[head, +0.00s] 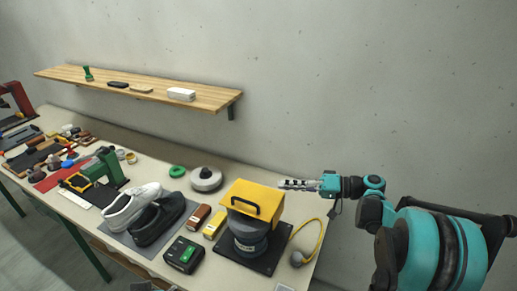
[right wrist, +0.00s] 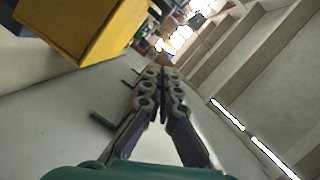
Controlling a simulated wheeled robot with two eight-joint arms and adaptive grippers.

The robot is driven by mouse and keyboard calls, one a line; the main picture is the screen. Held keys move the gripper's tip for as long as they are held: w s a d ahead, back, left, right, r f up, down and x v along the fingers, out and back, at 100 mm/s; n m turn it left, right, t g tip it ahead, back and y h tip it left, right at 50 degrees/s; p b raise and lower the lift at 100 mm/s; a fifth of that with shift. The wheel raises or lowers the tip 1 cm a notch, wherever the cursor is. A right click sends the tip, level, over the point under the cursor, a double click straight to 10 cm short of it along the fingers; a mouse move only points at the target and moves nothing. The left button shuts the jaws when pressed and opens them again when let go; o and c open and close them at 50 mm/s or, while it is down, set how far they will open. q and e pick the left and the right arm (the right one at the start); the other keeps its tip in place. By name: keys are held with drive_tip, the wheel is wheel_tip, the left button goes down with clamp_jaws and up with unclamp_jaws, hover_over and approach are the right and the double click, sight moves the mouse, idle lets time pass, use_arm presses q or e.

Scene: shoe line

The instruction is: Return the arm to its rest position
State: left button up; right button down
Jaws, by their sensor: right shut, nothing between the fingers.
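My right arm comes in from the right in the head view, teal and black. Its gripper (head: 285,184) is shut and empty, stretched out to the left beside the top of the yellow box-like cover (head: 262,195). In the right wrist view my right gripper (right wrist: 162,75) has its fingers together with nothing between them. The yellow cover (right wrist: 85,25) shows there at the upper left, apart from the fingers. My left gripper is not seen; only a small dark part shows at the bottom edge of the head view.
The long table (head: 150,172) holds a white shoe (head: 130,205), a dark shoe (head: 157,219), a black-green device (head: 183,255) and a grey round machine (head: 246,240) under the yellow cover. A yellow cable (head: 318,235) curves at the right end. A wooden shelf (head: 140,88) hangs on the wall.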

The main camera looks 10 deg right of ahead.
drive_tip(key=m+h+b, duration=0.1)
drive_tip(key=h, duration=0.2)
hover_over(274, 213)
wheel_tip(274, 213, down, 2)
drive_tip(key=shift+f, duration=0.1)
drive_tip(key=s+d+f+h+b, duration=0.1)
drive_tip(key=s+f+h, duration=0.4)
drive_tip(key=s, duration=0.5)
drive_tip(key=s+d+f+t+h+b, duration=0.1)
drive_tip(key=s+d+f+h+b, duration=0.1)
drive_tip(key=s+f+h, duration=0.4)
drive_tip(key=shift+s+d+f+h+b, duration=0.3)
drive_tip(key=shift+s+h, duration=0.4)
drive_tip(key=shift+s, duration=1.25)
